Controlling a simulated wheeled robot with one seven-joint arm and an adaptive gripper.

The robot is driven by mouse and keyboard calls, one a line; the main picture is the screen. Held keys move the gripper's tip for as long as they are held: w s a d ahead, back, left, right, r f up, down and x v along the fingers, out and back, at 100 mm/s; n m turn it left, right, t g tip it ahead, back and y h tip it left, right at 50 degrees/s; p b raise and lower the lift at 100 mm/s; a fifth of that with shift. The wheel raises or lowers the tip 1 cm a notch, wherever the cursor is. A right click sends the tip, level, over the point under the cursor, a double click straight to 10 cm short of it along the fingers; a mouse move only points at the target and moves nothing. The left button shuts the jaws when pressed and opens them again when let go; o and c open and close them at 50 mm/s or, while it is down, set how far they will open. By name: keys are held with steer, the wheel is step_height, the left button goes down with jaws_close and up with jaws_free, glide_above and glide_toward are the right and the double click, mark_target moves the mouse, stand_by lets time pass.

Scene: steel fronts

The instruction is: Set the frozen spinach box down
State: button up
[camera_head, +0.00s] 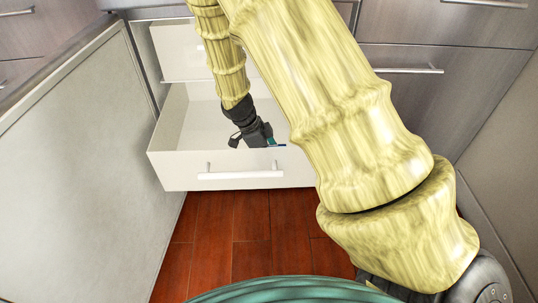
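My gripper (252,142), black, is at the end of my arm and points down at the open white drawer (241,175), just behind its front panel. A thin blue-teal and dark sliver (276,145) shows at the right side of the gripper. It may be part of the frozen spinach box, but too little of it shows to tell. The gripper's own parts hide what is between the fingers, so I cannot tell whether it is open or shut. No other part of a box is visible.
The drawer's visible floor, left of the gripper, is bare. Its front has a bar handle (240,175). Another white drawer (183,52) is above and behind it. Steel fronts (425,90) stand at the right, a pale panel (65,150) at the left. Red-brown wooden floor (235,235) is in front.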

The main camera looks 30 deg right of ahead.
steer(key=shift+r, duration=0.1)
steer(key=p+v, duration=0.6)
steer(key=v, duration=0.6)
steer(key=shift+r, duration=0.15)
